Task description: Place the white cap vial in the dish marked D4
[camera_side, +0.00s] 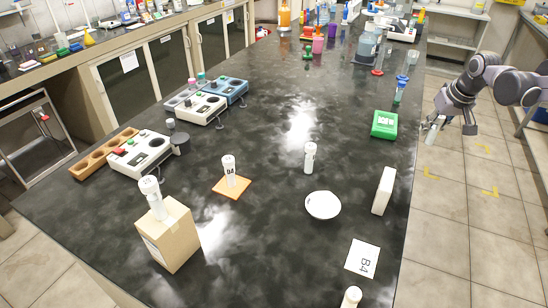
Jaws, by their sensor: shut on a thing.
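My gripper (440,121) is at the right, beyond the bench's right edge and over the floor in this view. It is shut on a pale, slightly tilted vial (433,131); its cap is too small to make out. A shallow white dish (322,205) stands empty on the bench, left of and nearer than my gripper. A white card (362,258) in front of the dish bears sideways lettering that looks like B4 or D4. Other white-capped vials stand behind the dish (309,158), on an orange pad (229,170) and on a cardboard box (152,197).
A white upright block (383,191) stands right of the dish, and a green box (384,124) is near the right edge. Another vial (350,297) is at the bottom edge. Stirrer plates (140,153) and a wooden rack (104,152) line the left.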

